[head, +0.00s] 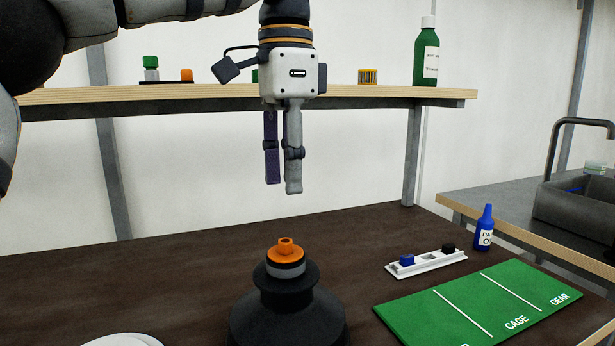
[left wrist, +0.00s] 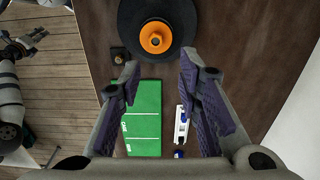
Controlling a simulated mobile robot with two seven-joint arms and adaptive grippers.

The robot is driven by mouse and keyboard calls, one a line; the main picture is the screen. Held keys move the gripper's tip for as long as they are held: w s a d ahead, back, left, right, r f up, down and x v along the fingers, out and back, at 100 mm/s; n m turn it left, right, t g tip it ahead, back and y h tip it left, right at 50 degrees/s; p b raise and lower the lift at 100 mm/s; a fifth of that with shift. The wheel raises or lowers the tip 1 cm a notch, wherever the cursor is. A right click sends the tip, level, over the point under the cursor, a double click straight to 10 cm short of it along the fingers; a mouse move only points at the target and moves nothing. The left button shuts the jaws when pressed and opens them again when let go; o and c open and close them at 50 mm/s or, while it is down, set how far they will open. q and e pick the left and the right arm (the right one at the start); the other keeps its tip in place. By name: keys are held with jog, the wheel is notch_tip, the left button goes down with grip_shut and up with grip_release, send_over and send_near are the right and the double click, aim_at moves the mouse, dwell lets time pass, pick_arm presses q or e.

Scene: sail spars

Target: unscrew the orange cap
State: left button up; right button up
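The orange cap (head: 285,249) sits on a grey collar on top of a black, wide-based holder (head: 287,310) on the dark table. The cap also shows in the left wrist view (left wrist: 155,37), near the top, with a small raised hub in its middle. My left gripper (head: 283,188) points down above the cap, clear of it by a gap. In the left wrist view its two fingers (left wrist: 158,78) are apart with nothing between them.
A white round thing (head: 124,340) is at front left. A shelf (head: 200,95) with several items runs behind my left gripper.

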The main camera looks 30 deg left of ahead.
aim_at(285, 244)
pick_arm(q)
jog(key=shift+s+f, duration=0.35)
jog(key=shift+f, duration=0.2)
jog(key=shift+s+f, duration=0.35)
jog(key=shift+f, duration=0.2)
notch_tip(285, 244, down, 6)
jog(key=shift+w+f, duration=0.1)
jog(key=shift+f, duration=0.1)
jog(key=shift+w, duration=0.1)
grip_shut()
